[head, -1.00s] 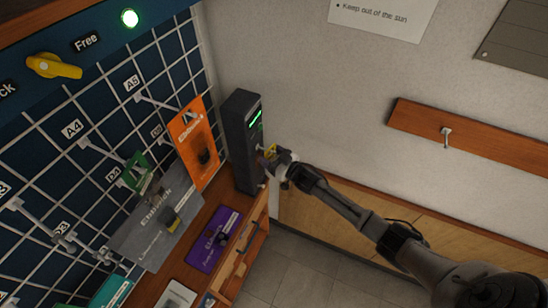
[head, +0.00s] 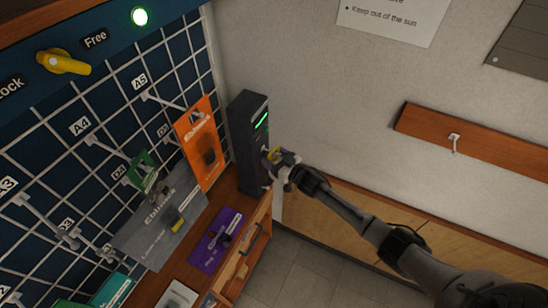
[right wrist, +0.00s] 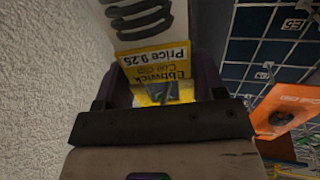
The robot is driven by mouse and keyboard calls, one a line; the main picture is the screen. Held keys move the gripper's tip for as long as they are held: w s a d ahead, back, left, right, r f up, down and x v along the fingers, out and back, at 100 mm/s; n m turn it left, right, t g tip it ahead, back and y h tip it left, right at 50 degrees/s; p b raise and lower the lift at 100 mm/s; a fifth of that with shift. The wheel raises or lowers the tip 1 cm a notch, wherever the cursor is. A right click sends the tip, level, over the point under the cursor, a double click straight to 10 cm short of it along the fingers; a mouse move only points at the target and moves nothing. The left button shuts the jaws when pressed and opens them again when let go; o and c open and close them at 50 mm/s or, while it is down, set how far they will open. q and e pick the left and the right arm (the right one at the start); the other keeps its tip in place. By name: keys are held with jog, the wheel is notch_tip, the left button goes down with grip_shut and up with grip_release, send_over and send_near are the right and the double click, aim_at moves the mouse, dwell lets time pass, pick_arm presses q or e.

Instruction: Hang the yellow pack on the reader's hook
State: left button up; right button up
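The yellow pack (head: 274,153) shows as a small yellow patch at the tips of my right gripper (head: 281,162) in the head view. In the right wrist view its yellow label (right wrist: 157,62) carries Ebbwick and price text and sits between the dark fingers, which look shut on it. The reader (head: 248,145) is a dark upright box with a green-lit display; the pack is close against its front. A grey rod shows in front of the label in the wrist view; I cannot tell if it passes through the pack. My left gripper is out of view.
An orange pack (head: 201,145), a grey pack (head: 160,225) and a green pack hang on the wire grid at left. A purple pack (head: 214,240) lies on the wooden counter. A wooden rail with a hook (head: 480,140) is on the right wall.

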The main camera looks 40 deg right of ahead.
jog(key=o, duration=0.5)
jog(key=shift+s, duration=0.1)
jog(key=s, duration=0.4)
jog(key=s+d+b, duration=0.1)
jog(key=s, duration=0.4)
jog(key=s+d+b, duration=0.1)
jog(key=s, duration=0.3)
jog(key=shift+s+d, duration=0.2)
jog(key=shift+d, duration=0.05)
